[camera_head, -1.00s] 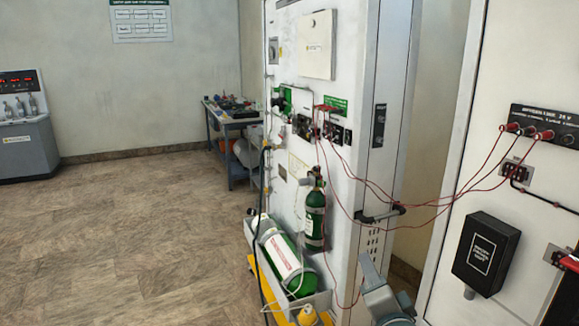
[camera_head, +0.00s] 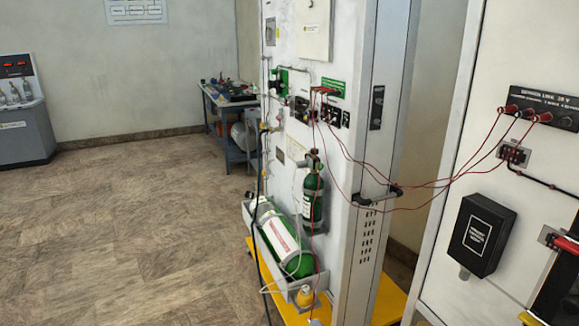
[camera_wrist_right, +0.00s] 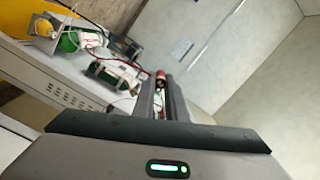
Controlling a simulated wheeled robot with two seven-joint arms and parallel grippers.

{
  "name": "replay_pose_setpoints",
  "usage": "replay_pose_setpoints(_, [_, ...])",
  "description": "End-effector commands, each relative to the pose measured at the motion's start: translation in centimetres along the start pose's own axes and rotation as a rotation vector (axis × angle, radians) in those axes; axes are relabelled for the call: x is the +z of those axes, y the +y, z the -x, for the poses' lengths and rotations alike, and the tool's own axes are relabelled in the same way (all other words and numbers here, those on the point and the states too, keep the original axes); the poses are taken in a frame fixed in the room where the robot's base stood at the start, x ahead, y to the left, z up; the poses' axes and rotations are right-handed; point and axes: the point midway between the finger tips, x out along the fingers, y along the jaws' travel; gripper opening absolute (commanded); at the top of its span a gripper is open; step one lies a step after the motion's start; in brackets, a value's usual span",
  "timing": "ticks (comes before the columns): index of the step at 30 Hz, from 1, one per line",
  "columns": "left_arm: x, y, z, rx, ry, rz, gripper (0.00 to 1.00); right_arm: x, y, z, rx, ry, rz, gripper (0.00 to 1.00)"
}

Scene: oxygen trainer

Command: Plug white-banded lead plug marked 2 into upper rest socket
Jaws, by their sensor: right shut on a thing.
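My right gripper (camera_wrist_right: 160,100) is shut on a small red plug (camera_wrist_right: 161,78), which shows at its fingertips in the right wrist view. Its white band and number cannot be made out. In the head view my right gripper is out of the picture, and my left gripper is in neither view. Red leads (camera_head: 430,183) sag from the cabinet's black socket row (camera_head: 333,116) to red plugs (camera_head: 527,113) on the 28 V panel. Another thin red lead hangs down the cabinet front. I cannot tell which socket is the upper rest socket.
A green cylinder (camera_head: 313,200) hangs on the white cabinet (camera_head: 345,190), above a larger green and white cylinder (camera_head: 280,235). A black handle (camera_head: 378,197) sticks out at the cabinet edge. A black box (camera_head: 482,235) is on the right panel. The floor at left is clear.

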Motion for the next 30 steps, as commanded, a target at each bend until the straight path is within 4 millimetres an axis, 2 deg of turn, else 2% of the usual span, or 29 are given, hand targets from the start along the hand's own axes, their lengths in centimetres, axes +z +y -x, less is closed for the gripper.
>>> replay_pose_setpoints(8, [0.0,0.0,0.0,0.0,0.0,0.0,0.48,-1.6,0.7,1.3,0.027,0.09,-0.019,0.0])
replay_pose_setpoints(11, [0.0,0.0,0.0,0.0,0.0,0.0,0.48,-2.9,1.7,2.8,0.061,0.168,-0.028,0.0])
replay_pose_setpoints(15, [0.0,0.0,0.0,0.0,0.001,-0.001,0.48,-5.1,3.5,5.7,0.128,0.293,-0.028,0.0])
replay_pose_setpoints(21, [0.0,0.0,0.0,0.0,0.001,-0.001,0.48,-7.1,5.7,9.4,0.219,0.415,-0.009,0.0])
replay_pose_setpoints(25, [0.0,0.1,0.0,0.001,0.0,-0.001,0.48,-7.5,6.2,10.3,0.241,0.44,0.0,0.0])
replay_pose_setpoints(30, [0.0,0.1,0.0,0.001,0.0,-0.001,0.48,-7.6,6.2,10.4,0.241,0.442,0.001,0.0])
